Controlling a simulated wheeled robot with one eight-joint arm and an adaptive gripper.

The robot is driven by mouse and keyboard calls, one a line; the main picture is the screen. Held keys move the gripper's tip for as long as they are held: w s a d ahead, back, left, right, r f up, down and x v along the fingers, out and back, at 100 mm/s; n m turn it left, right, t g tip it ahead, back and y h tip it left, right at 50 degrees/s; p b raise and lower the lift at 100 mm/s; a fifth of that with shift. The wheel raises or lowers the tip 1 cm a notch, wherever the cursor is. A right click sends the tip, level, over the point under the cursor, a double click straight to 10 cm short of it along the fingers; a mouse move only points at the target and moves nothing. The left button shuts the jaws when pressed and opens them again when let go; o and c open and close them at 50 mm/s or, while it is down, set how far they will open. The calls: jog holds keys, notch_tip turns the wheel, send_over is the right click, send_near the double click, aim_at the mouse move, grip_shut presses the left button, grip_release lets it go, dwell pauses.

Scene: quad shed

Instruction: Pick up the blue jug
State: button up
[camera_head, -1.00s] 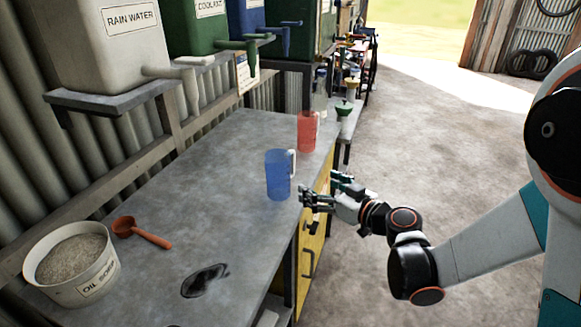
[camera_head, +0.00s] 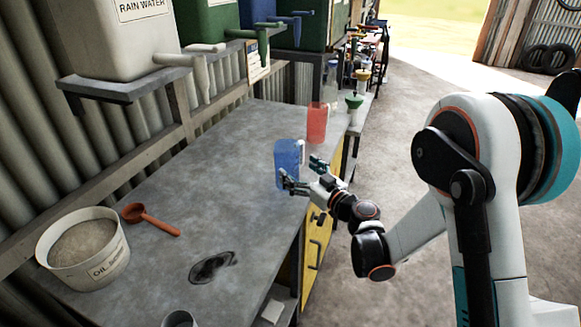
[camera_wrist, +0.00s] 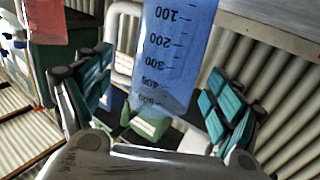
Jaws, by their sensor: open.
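The blue jug (camera_head: 287,158) stands upright on the grey workbench (camera_head: 160,215), near its right edge. In the wrist view the blue jug (camera_wrist: 172,55) shows its measuring marks, with its pale handle (camera_wrist: 124,45) to its left. My gripper (camera_head: 303,170) is open at the jug's right side, and one finger overlaps the jug in the head view. In the wrist view my gripper (camera_wrist: 150,95) has a teal-padded finger on either side of the jug and handle. I cannot tell whether the fingers touch the jug.
A red jug (camera_head: 317,122) stands just behind the blue one. A tub of granules (camera_head: 90,250), a red scoop (camera_head: 150,220) and a dark stain (camera_head: 212,266) are at the front left. Tanks with taps, including the rain water tank (camera_head: 115,45), hang above the back edge.

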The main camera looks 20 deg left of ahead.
aim_at(287, 162)
jog(key=shift+s+b+x, duration=0.25)
jog(key=shift+b+x, duration=0.75)
jog(key=shift+x, duration=1.75)
jog(key=shift+a+r, duration=0.1)
jog(key=shift+a, duration=0.05)
jog(key=c, duration=1.2)
